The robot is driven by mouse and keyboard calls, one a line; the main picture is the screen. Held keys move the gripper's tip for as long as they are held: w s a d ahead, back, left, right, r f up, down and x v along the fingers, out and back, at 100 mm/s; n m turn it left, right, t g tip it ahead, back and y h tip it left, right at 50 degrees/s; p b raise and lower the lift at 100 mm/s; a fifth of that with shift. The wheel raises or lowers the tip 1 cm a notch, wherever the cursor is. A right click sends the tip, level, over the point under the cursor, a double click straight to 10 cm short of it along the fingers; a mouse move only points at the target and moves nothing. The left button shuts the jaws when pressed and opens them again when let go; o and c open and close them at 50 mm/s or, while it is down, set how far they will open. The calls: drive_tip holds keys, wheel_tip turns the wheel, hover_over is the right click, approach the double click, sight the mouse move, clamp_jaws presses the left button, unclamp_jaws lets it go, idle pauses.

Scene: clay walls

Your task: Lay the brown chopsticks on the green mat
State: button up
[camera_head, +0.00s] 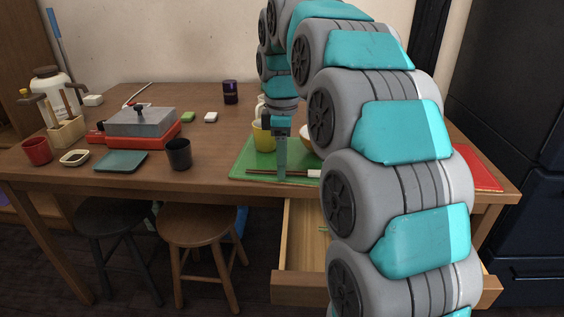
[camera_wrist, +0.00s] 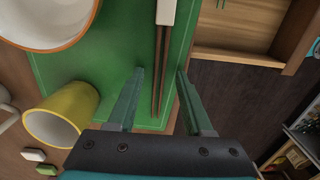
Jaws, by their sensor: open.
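The brown chopsticks (camera_head: 262,172) lie on the green mat (camera_head: 245,158), along its front edge. Their right end meets a white piece (camera_head: 314,174), which may be a rest or sleeve. In the wrist view the chopsticks (camera_wrist: 159,70) run lengthwise over the mat (camera_wrist: 90,75), near its edge, with the white piece (camera_wrist: 166,12) at the far end. My gripper (camera_head: 281,178) is low over the mat's front. In the wrist view my gripper (camera_wrist: 160,71) is open, one finger on each side of the chopsticks. I cannot tell whether the fingers touch the mat.
A yellow cup (camera_head: 263,138) and a white bowl (camera_head: 309,140) stand on the mat, the bowl partly behind my arm. An open drawer (camera_head: 300,240) juts out below the table's front edge. A black cup (camera_head: 178,153) and a teal plate (camera_head: 121,161) are to the left.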

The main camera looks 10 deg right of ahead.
wheel_tip(320, 180, up, 7)
drive_tip(key=p, duration=0.1)
drive_tip(key=shift+r, duration=0.15)
idle(0.4)
